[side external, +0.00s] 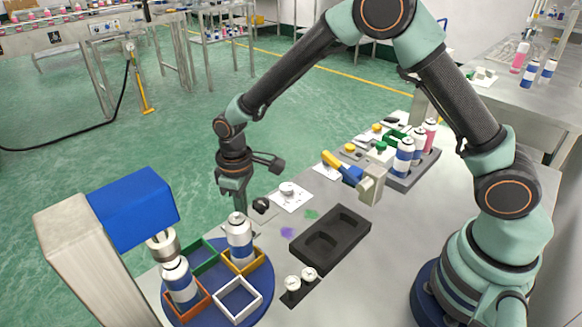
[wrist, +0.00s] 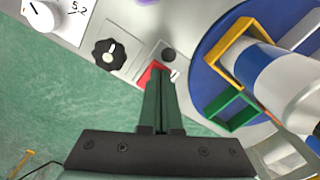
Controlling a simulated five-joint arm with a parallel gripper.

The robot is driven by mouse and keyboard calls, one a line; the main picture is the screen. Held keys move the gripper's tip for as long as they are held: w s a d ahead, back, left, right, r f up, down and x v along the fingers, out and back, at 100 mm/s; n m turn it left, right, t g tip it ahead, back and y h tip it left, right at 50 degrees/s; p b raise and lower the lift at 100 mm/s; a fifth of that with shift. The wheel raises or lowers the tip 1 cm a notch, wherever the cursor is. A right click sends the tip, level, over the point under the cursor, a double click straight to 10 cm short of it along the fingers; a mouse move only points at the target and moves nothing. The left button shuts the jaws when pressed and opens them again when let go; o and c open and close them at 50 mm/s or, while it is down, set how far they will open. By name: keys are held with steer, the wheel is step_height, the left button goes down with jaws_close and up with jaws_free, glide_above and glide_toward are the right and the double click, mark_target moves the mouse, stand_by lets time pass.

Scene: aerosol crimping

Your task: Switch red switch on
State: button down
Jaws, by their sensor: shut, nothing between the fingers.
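The red switch (wrist: 145,77) shows in the wrist view as a small red patch on a light grey panel, partly covered by my fingertips. A small white piece (wrist: 174,76) sticks out just right of the tips. I cannot tell which way the switch is set. My gripper (wrist: 160,75) is shut and empty, its dark green fingers together, with the tips over or against the switch. In the side view my gripper (side external: 232,205) points down left of the black knob, and the switch cannot be made out there.
A blue turntable (side external: 259,291) with coloured square frames and two cans stands close by, beside a blue-headed machine (side external: 132,208). A black tray (side external: 352,243) lies right.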

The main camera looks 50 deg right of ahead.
steer(key=shift+f, duration=0.6)
steer(key=shift+r, duration=0.1)
stand_by(0.3)
step_height(320, 180, up, 11)
steer(key=shift+f, duration=0.2)
stand_by(1.1)
